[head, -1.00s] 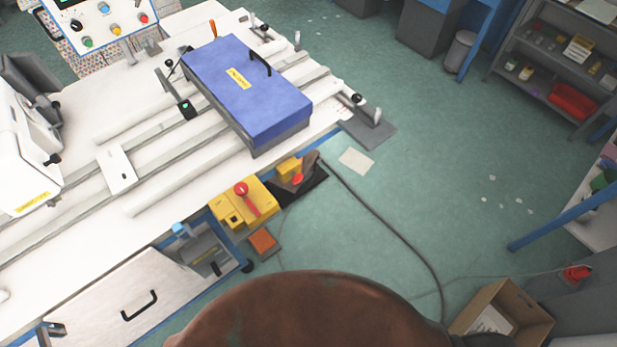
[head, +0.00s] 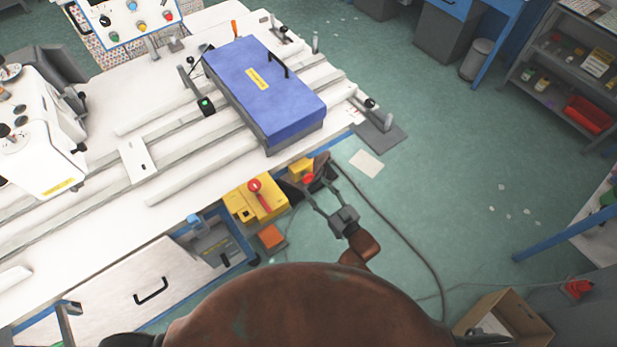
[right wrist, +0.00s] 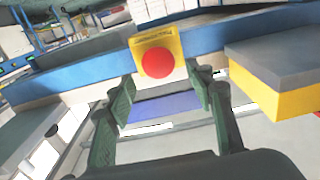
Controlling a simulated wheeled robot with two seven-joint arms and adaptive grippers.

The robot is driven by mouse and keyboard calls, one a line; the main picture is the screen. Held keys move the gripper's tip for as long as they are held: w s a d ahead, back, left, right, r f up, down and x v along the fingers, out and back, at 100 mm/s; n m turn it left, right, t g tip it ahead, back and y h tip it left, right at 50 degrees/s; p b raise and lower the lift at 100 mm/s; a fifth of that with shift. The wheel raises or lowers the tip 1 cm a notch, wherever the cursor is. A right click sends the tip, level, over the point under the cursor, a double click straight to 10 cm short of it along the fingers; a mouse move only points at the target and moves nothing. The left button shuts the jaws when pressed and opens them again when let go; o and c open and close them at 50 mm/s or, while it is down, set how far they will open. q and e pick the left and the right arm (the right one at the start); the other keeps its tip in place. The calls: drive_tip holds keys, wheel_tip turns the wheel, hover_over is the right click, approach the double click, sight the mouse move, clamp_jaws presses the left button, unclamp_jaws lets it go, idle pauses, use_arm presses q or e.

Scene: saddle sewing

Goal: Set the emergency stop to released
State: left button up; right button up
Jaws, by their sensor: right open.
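The emergency stop is a red round button on a yellow box (head: 299,169) at the front edge of the sewing table, near its right end. In the right wrist view the red button (right wrist: 158,63) sits on its yellow plate, straight ahead between and beyond the fingertips. My right gripper (head: 318,184) is open and empty, with its fingers pointing at the button and partly overlapping it in the head view. In the wrist view its two green-grey fingers (right wrist: 160,92) stand apart on either side, below the button. Contact cannot be told. My left gripper is not in view.
A blue case (head: 268,88) lies on the table rails. A black cable (head: 412,248) runs over the floor. Open floor lies to the right.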

sight(310, 180)
drive_tip(key=x, duration=0.6)
drive_tip(key=shift+f+b, duration=0.1)
drive_tip(key=shift+b, duration=0.2)
drive_tip(key=shift+c, duration=0.2)
clamp_jaws()
